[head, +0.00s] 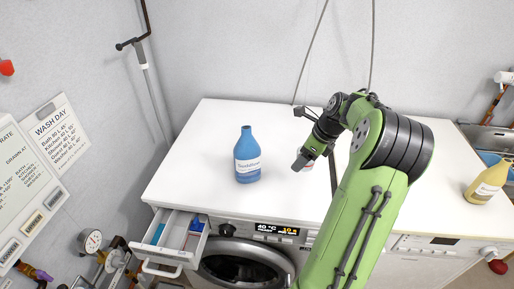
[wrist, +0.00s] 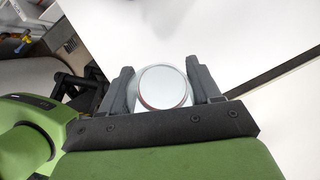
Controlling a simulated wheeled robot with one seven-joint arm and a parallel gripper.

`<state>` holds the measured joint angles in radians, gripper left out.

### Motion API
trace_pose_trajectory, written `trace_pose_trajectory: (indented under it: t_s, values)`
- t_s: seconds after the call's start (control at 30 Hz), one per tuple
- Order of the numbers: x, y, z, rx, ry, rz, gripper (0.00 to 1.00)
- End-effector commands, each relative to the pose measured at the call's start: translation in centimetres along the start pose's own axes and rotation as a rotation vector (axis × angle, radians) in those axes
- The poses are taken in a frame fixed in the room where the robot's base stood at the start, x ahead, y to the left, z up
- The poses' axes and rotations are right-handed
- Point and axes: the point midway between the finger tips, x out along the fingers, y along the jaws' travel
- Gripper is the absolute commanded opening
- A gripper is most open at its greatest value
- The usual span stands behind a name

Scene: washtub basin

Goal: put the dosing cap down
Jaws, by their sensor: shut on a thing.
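My gripper (wrist: 161,78) is shut on the dosing cap (wrist: 163,88), a round, pale, silvery piece that sits between the two dark fingers in the wrist view. In the head view my gripper (head: 302,160) is over the white top (head: 205,150) of the machines, to the right of the blue bottle. A small white and reddish bit shows beside the fingers there, mostly hidden by them. I cannot tell whether the cap touches the white top.
A blue labelled bottle (head: 247,156) stands upright on the white top. A yellow bottle (head: 488,181) stands at the far right near a sink (head: 487,138). A detergent drawer (head: 172,240) is pulled out at the front left. The left part of the top is clear.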

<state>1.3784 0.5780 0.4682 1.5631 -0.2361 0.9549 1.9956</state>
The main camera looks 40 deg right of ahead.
Motion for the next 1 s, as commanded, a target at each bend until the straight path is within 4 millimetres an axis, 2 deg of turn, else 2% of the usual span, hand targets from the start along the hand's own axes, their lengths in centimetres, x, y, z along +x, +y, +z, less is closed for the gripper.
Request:
trace_pose_trajectory:
  t_s: [0.1,0.53,0.87,0.9,1.0]
  values:
    - [0.8,-0.2,-0.8,0.034,-0.001,-0.012,0.34]
    - [8.8,-0.2,-4.1,0.03,0.0,-0.01,0.34]
    - [9.1,-0.2,-4.2,0.029,0.001,-0.011,0.34]
    - [9.2,-0.2,-4.2,0.029,0.001,-0.011,0.64]
    - [9.1,-0.2,-4.2,0.028,0.001,-0.011,0.79]
